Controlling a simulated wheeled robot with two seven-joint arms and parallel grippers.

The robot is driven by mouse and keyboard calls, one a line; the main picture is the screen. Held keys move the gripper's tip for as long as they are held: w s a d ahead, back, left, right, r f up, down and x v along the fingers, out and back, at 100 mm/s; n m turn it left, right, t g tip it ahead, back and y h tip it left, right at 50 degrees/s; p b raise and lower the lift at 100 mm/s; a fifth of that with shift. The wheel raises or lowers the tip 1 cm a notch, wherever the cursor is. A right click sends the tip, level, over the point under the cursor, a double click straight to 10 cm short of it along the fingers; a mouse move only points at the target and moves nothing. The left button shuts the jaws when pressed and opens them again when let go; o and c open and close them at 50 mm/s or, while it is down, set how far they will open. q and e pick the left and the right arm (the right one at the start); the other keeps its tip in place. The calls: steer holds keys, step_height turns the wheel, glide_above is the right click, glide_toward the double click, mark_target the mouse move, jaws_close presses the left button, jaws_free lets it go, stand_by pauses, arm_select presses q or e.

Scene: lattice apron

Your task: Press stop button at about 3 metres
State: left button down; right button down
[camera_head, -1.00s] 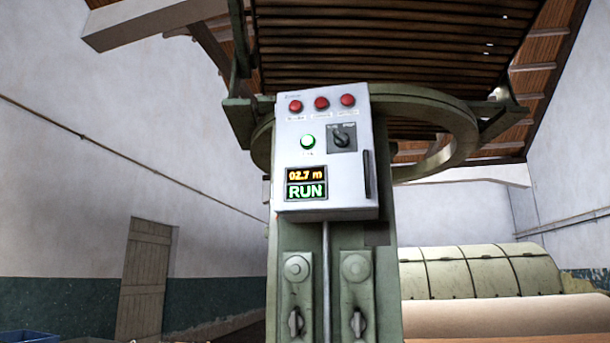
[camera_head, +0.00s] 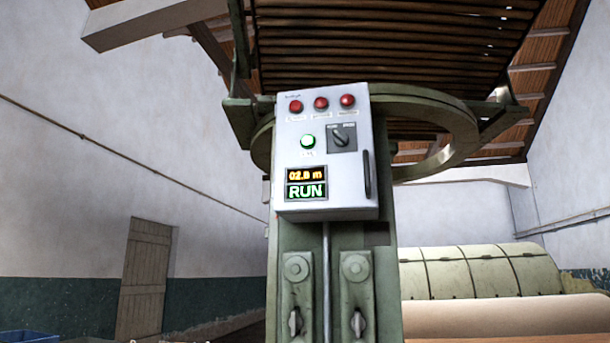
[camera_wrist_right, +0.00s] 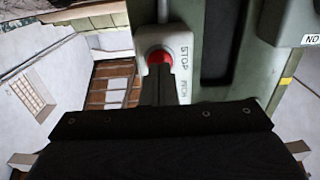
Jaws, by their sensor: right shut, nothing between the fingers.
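The red stop button (camera_wrist_right: 158,55) shows in the right wrist view on a pale box labelled STOP and INCH. My right gripper (camera_wrist_right: 160,72) is shut and empty, its fingertips right in front of the button and hiding its lower part. I cannot tell whether they touch it. In the head view a grey control box (camera_head: 350,185) has a display (camera_head: 306,183) reading 02.8 m and RUN. My left gripper is out of view.
The control box carries red lamps or buttons (camera_head: 321,104), a lit green one (camera_head: 308,141) and a rotary switch (camera_head: 342,139). It is fixed on a green machine column (camera_head: 335,265). A large pale roll (camera_head: 500,315) lies at the right.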

steer(key=v, duration=0.7)
steer(key=shift+s, duration=0.3)
stand_by(0.5)
stand_by(0.4)
steer(key=s+d+r+g+y+p, duration=0.1)
steer(key=s+r+g+y+p, duration=0.1)
steer(key=s, duration=0.8)
steer(key=s+d+r+n+g+y+p, duration=0.1)
steer(key=s+g+y+p, duration=0.3)
steer(key=s, duration=0.7)
steer(key=s+d+r+g+y+p, duration=0.2)
steer(key=s+r+g+p, duration=0.1)
steer(key=s, duration=0.7)
steer(key=g+p, duration=0.1)
steer(key=g, duration=0.1)
steer(key=shift+s+d+r+n+g+y, duration=0.2)
steer(key=shift+s+d+n+g+y, duration=0.1)
steer(key=shift+d+g+y, duration=0.1)
steer(key=shift+w, duration=0.1)
